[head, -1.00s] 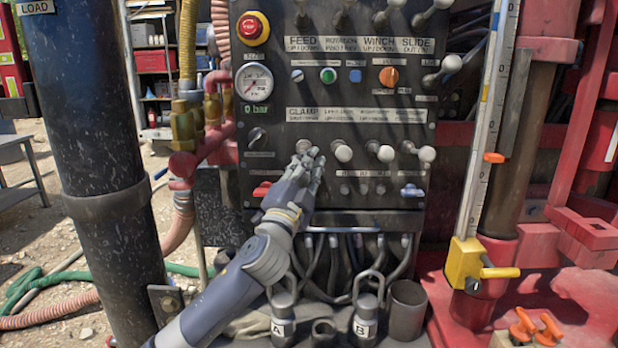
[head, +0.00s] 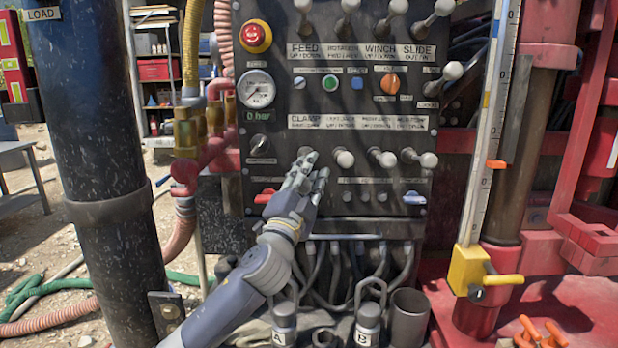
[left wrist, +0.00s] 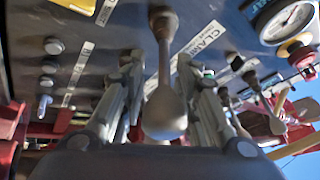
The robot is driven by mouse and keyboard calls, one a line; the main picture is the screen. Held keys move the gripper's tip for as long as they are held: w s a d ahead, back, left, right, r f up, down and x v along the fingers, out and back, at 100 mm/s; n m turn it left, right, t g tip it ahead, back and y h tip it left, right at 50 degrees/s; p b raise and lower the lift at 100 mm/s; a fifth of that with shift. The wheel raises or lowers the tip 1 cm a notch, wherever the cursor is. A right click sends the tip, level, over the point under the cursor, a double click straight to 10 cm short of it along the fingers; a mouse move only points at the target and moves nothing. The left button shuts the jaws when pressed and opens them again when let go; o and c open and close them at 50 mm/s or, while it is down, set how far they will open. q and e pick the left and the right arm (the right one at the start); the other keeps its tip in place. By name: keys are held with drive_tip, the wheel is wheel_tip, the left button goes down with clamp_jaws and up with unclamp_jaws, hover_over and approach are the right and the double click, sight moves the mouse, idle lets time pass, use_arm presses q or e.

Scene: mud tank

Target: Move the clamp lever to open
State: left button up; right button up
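The clamp lever (head: 306,152) is the leftmost in the lower lever row of the dark control panel, under the CLAMP label (head: 306,120). Its pale round knob shows just above my left gripper (head: 308,170), which reaches up to it from below. In the left wrist view the lever (left wrist: 165,112) stands between the two fingers of my left gripper (left wrist: 160,75). Gaps show on both sides of the lever, so the fingers look open around it, not closed on it. My right gripper is not in view.
Similar levers (head: 344,159) stand close to the right in the same row. A red emergency stop (head: 255,37) and a gauge (head: 256,89) are at the panel's upper left. A thick black column (head: 95,150) stands left; a yellow-based measuring post (head: 467,270) stands right.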

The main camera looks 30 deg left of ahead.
use_arm(q)
drive_tip(key=v, duration=1.2)
idle(0.4)
